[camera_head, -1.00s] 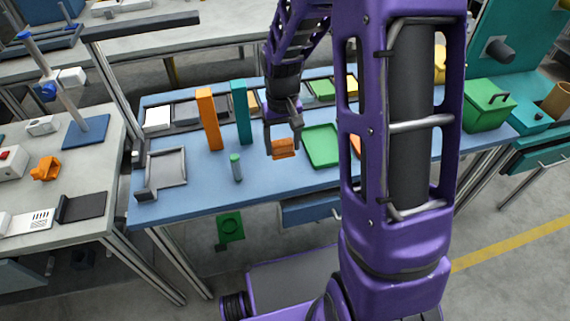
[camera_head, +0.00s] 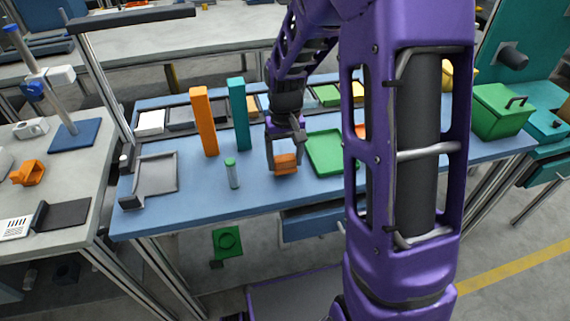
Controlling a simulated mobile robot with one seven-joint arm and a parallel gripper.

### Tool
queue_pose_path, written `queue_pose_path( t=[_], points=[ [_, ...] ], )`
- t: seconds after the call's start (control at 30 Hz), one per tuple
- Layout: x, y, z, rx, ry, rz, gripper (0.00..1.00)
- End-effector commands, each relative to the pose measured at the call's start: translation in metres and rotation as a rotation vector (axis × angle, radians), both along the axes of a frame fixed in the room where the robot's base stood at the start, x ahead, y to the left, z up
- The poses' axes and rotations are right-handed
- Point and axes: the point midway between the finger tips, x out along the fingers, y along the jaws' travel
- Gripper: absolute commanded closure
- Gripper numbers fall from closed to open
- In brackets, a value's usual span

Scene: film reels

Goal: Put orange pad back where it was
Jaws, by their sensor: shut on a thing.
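An orange pad (camera_head: 286,164) is between the fingers of my gripper (camera_head: 284,158), which is shut on it. The pad is low over the blue table (camera_head: 200,203), left of the green tray. I cannot tell whether it touches the table top. At the back of the table is a row of small coloured pads in dark holders, with a white one (camera_head: 150,123) at the left, a green one (camera_head: 327,95) and a yellow one (camera_head: 359,92) at the right. My arm hides part of the table's right side.
A green tray (camera_head: 325,153) lies right of my gripper. A tall orange block (camera_head: 204,122), a tall teal block (camera_head: 238,114) and a green-capped vial (camera_head: 232,173) stand to the left. A grey tray (camera_head: 156,174) lies at the left end. A green box (camera_head: 502,110) stands far right.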

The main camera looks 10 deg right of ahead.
Motion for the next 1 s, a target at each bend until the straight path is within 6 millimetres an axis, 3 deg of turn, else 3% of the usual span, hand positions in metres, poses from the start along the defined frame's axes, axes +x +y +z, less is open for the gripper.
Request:
queue_pose_path(
  t=[0.1,0.47,0.5,0.6,0.87,1.0],
  points=[
    [-0.001,0.000,-0.015,0.000,0.002,0.000,0.71],
    [0.000,0.000,-0.019,0.000,0.000,0.000,0.71],
    [0.000,0.000,-0.018,0.000,0.000,-0.001,0.19],
    [0.000,0.000,-0.018,0.000,0.000,-0.001,0.01],
    [0.000,0.000,-0.016,0.000,0.000,0.000,0.00],
    [0.001,0.000,-0.003,0.000,-0.004,0.000,0.00]
  ],
)
